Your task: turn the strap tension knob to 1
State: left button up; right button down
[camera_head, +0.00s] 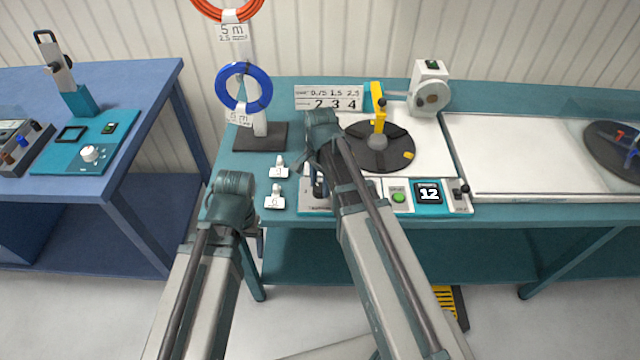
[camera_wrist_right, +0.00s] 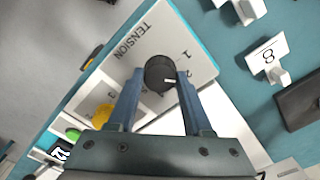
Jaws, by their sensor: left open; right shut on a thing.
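The strap tension knob (camera_wrist_right: 160,73) is a dark round knob on a white panel marked TENSION (camera_wrist_right: 132,42) in the right wrist view. A printed 1 lies beside it, on the right. A light pointer mark shows on the knob, but I cannot tell surely which number it meets. My right gripper (camera_wrist_right: 160,82) has its two blue fingers shut on the knob's sides. In the head view my right gripper (camera_head: 317,187) is over the panel at the bench's front edge and mostly hides the knob. My left gripper (camera_head: 258,240) is open and empty, in front of the bench, its fingers mostly hidden.
A green button (camera_head: 398,197) and a display reading 12 (camera_head: 428,194) sit right of the knob. A black turntable (camera_head: 378,148) with a yellow arm stands behind. Small numbered tags (camera_head: 275,200) and a stand with a blue cable coil (camera_head: 244,88) are on the left.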

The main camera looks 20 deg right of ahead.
aim_at(320, 187)
jog(key=n, duration=0.3)
jog(key=shift+n, duration=2.2)
jog(key=shift+c, duration=1.6)
grip_release()
jog(key=shift+r, duration=0.1)
notch_tip(320, 187, up, 14)
jog(key=p, duration=1.3)
jog(key=shift+f+p, duration=0.2)
jog(key=shift+p, duration=0.2)
